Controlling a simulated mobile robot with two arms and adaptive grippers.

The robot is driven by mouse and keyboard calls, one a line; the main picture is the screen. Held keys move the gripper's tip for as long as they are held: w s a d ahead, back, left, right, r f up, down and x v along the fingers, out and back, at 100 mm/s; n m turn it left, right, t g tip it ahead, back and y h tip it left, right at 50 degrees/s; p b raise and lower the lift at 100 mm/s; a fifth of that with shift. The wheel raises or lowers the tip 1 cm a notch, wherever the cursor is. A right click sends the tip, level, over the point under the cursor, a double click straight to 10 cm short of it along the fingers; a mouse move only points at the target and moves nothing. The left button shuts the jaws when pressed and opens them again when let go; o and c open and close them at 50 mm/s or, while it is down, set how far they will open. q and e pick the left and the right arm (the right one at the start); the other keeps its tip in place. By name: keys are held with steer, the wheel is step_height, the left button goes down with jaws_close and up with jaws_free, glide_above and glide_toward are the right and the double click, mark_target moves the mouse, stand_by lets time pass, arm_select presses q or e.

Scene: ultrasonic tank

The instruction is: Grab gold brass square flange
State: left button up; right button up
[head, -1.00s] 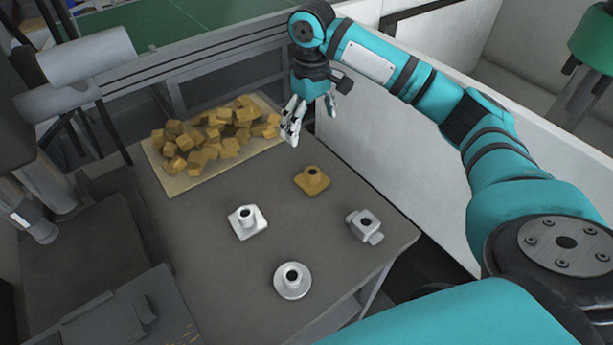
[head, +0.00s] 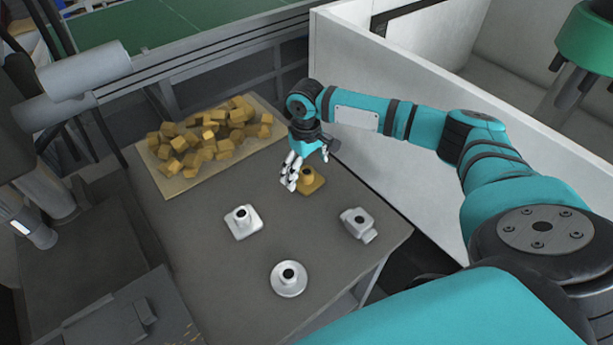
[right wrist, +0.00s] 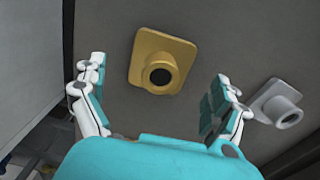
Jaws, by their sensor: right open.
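The gold brass square flange (head: 313,182) lies flat on the grey table, its round collar facing up. In the head view my right gripper (head: 305,180) is just above it and hides its left part. In the right wrist view the flange (right wrist: 161,62) shows between the two spread fingers of the right gripper (right wrist: 158,92), a little beyond their tips. The right gripper is open and empty. My left gripper is not in view.
A white square flange (head: 243,222), a round silver flange (head: 289,279) and another silver part (head: 358,225) stand nearby on the table (head: 215,270). A tray (head: 180,188) of gold cubes lies at the back left. A white wall (head: 440,170) borders the right side.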

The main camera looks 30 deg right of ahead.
steer(key=shift+f, duration=1.3)
steer(key=c, duration=1.7)
steer(key=shift+r, duration=0.15)
steer(key=shift+c, duration=0.7)
steer(key=shift+w, duration=0.1)
